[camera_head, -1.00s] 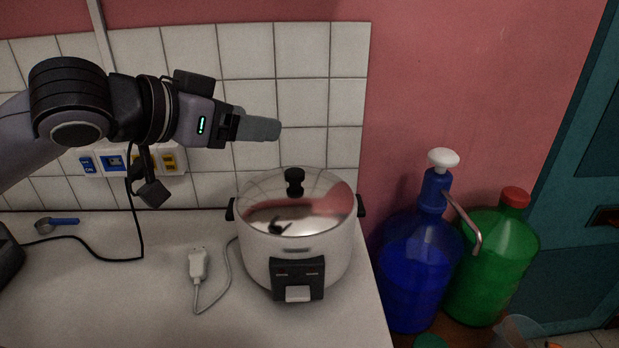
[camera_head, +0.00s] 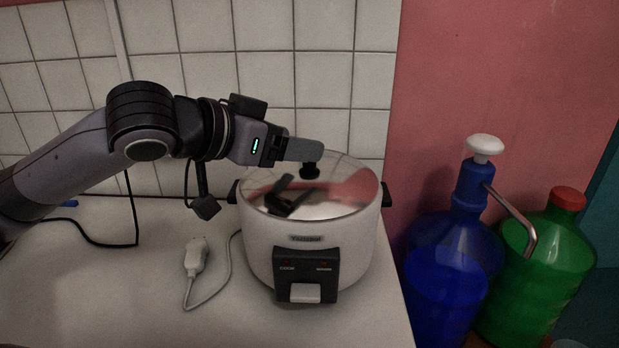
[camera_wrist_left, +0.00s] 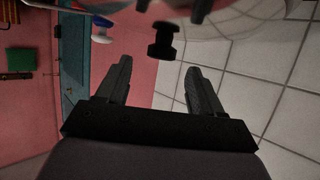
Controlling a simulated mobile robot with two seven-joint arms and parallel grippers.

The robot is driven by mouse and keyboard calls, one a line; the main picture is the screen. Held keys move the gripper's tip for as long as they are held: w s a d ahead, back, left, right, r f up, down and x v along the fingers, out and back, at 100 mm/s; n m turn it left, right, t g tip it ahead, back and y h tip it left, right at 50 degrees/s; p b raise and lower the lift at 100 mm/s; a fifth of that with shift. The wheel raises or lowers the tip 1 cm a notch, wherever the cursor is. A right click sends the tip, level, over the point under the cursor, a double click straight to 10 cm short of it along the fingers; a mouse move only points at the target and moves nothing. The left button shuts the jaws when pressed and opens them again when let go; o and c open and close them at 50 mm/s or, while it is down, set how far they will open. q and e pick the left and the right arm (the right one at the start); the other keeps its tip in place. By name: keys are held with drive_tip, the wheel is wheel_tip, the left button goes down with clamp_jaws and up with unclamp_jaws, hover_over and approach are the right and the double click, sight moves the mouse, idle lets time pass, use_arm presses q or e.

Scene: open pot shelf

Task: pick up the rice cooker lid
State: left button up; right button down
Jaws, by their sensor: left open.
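The rice cooker (camera_head: 310,245) is white and stands on the counter near its right end. Its shiny metal lid (camera_head: 345,190) sits on top, with a black knob (camera_head: 310,171) at the middle. My left gripper (camera_head: 308,150) comes in from the left, level, with its fingertips at the knob and partly covering its top. In the left wrist view the gripper (camera_wrist_left: 160,85) is open, with nothing between its fingers. There the black knob (camera_wrist_left: 162,40) shows just beyond the fingertips, roughly between them. Whether a finger touches the knob I cannot tell. My right gripper is not in view.
A white plug with cord (camera_head: 196,257) lies on the counter (camera_head: 120,290) left of the cooker. A blue bottle with a pump (camera_head: 450,270) and a green bottle (camera_head: 545,265) stand to the right. A tiled wall (camera_head: 330,60) is behind.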

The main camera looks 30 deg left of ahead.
sight(309, 167)
use_arm(q)
drive_tip(key=x, duration=0.4)
drive_tip(key=shift+w+f, duration=0.2)
drive_tip(key=shift+f, duration=0.15)
drive_tip(key=c, duration=1.2)
drive_tip(key=shift+r, duration=0.1)
